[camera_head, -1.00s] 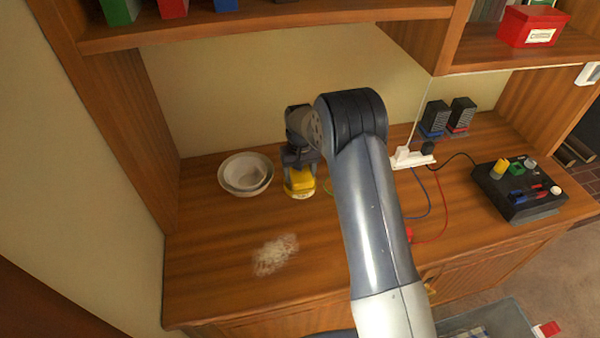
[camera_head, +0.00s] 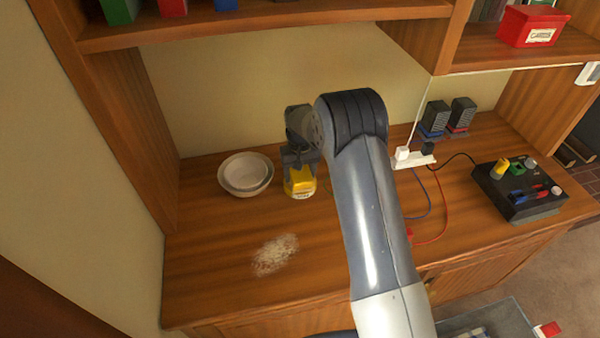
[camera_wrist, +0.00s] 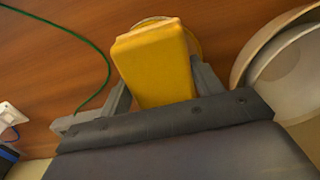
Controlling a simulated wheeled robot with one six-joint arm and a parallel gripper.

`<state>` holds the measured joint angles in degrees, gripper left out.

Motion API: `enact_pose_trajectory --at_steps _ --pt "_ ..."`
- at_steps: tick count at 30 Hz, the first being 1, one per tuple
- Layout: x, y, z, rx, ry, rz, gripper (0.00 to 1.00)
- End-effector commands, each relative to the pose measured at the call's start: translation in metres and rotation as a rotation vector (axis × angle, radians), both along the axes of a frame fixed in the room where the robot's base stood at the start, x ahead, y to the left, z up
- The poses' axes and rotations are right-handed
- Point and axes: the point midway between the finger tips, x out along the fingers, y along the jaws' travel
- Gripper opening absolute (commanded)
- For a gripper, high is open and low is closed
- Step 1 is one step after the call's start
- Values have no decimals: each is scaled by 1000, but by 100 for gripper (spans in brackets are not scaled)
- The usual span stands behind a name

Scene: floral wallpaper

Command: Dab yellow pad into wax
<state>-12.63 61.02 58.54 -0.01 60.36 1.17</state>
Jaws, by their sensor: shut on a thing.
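The yellow pad (camera_head: 300,181) is a yellow block, held in my gripper (camera_head: 299,163) at the back of the desk, right of the bowls. In the wrist view my gripper (camera_wrist: 163,82) is shut on the yellow pad (camera_wrist: 158,62), with one grey finger on each side. A round tin (camera_wrist: 193,44), probably the wax, shows only as a pale rim behind the pad's end. In the head view a pale edge of the tin (camera_head: 303,196) shows just under the pad. Whether the pad touches the wax is hidden.
Nested pale bowls (camera_head: 230,190) stand close left of the pad. A whitish scuffed patch (camera_head: 275,254) marks the desk in front. A shelf overhangs above.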

Motion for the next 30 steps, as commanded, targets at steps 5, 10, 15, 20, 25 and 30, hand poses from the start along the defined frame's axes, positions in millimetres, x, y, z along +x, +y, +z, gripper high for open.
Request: enact_pose_trajectory --at_steps 5,10,15,20,25,30 --pt "-1 0 6 -1 3 0 43" --pt "0 0 21 0 1 0 43" --pt "0 0 35 0 1 0 43" --pt "0 0 48 0 0 0 43" --pt "0 0 62 0 0 0 43" --pt "0 0 70 0 1 0 43"
